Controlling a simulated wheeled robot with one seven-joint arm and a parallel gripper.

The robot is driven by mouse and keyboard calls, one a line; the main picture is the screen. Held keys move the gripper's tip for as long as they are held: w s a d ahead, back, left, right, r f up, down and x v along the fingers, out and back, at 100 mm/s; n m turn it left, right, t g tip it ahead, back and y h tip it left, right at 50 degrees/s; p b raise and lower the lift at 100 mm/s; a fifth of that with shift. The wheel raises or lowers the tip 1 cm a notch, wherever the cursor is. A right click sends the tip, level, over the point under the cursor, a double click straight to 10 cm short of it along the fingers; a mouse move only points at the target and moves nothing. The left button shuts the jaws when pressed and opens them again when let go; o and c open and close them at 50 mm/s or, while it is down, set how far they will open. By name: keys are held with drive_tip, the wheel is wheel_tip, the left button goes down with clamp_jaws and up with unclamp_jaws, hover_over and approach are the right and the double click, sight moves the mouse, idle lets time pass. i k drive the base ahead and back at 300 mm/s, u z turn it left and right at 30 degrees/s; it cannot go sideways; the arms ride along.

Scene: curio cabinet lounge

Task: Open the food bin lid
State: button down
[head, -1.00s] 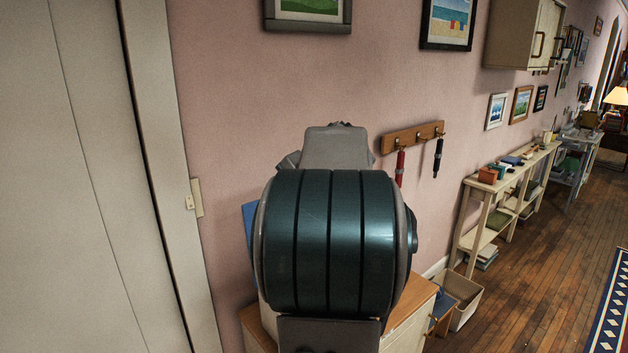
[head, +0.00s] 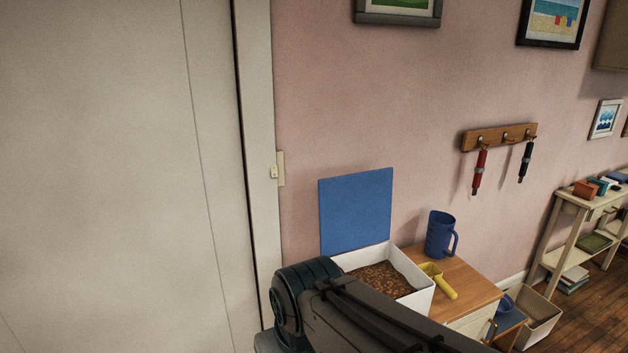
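The food bin is a white box (head: 422,299) on a wooden-topped cabinet, filled with brown kibble (head: 382,280). Its blue lid (head: 356,212) stands upright at the back edge of the bin, near the pink wall, so the bin is open. My arm crosses the bottom of the head view and covers the bin's front left part. My gripper is outside the view.
A blue mug (head: 439,235) and a yellow scoop (head: 439,281) are on the cabinet top (head: 466,286) right of the bin. A white open box (head: 536,315) stands on the floor. Two leashes hang from a wooden hook rail (head: 499,138). A large pale door (head: 110,180) fills the left.

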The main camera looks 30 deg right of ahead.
sight(355, 209)
drive_tip(key=k, duration=0.95)
drive_tip(key=z, duration=0.8)
drive_tip(key=i, duration=1.2)
drive_tip(key=u, duration=0.05)
